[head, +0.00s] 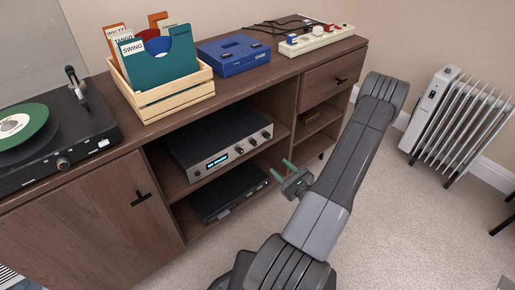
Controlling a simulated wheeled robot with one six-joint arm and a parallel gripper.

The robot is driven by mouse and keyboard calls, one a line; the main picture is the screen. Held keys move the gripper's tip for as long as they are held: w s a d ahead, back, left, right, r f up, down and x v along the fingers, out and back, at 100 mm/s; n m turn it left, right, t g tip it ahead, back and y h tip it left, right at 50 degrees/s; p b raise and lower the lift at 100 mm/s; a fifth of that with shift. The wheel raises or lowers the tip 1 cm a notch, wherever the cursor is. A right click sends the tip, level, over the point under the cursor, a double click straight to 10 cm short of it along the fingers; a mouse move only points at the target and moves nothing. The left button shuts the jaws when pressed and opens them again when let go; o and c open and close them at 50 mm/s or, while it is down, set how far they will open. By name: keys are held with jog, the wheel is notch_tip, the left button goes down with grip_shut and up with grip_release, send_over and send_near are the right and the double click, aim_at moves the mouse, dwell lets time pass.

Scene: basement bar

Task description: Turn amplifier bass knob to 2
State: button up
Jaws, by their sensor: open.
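The amplifier (222,147) is a dark box with a silver front, standing on the upper open shelf of the brown cabinet. Its front has a small lit blue display, a row of small controls and several round knobs toward the right end (253,141). The knob labels and pointer positions are too small to read. My gripper (280,169) has two green-tipped fingers, apart and empty. It is in front of the cabinet, lower right of the amplifier's knobs in the picture, and does not appear to touch them.
A second dark device (228,191) lies on the shelf below. The cabinet top (190,112) carries a turntable (60,130), a wooden record crate (172,98), a blue box (233,54) and a power strip (316,39). A radiator (460,120) stands right; carpet (420,220) is open there.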

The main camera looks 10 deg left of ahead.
aim_at(256, 145)
jog(key=b+x, duration=0.1)
jog(key=x, duration=1.2)
jog(key=shift+w+a, duration=0.25)
jog(key=shift+w, duration=0.05)
grip_shut()
